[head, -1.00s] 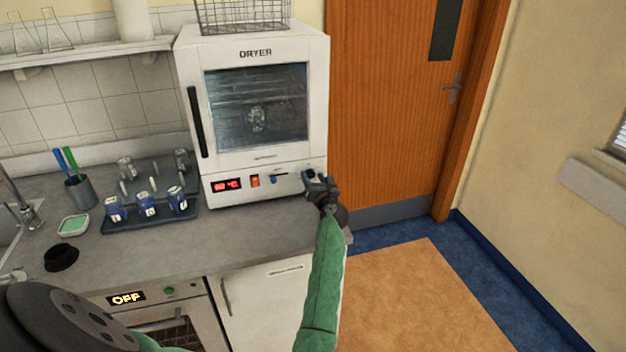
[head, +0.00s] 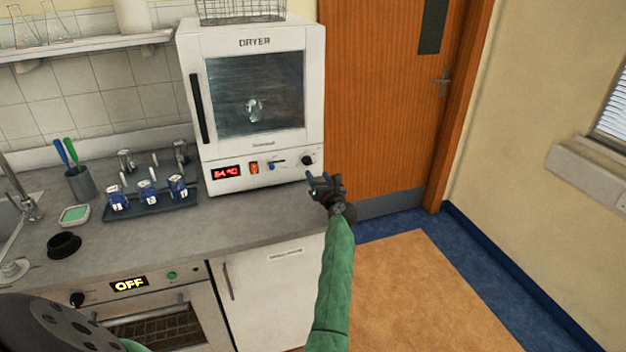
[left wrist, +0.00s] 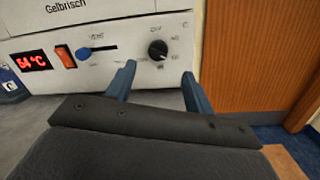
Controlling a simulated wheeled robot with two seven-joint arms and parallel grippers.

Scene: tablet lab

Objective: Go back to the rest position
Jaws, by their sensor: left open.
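My left gripper (head: 318,181) is in front of the lower right of the white dryer (head: 265,165), just below its black knob (head: 306,160). In the left wrist view its two blue-grey fingers (left wrist: 158,80) are apart with nothing between them. The black knob (left wrist: 157,50) shows beyond the fingertips, apart from them. The dryer display (head: 226,172) is lit red and reads 54 °C in the left wrist view (left wrist: 33,60). The dryer door (head: 255,95) is closed, with a small pale object behind its glass. My right gripper is not seen.
A dark tray (head: 185,205) with several small labelled jars sits on the grey counter (head: 150,240) left of the dryer. A black round piece (head: 64,244) lies further left. An oven below shows OFF (head: 129,284). Open floor (head: 420,290) lies to the right.

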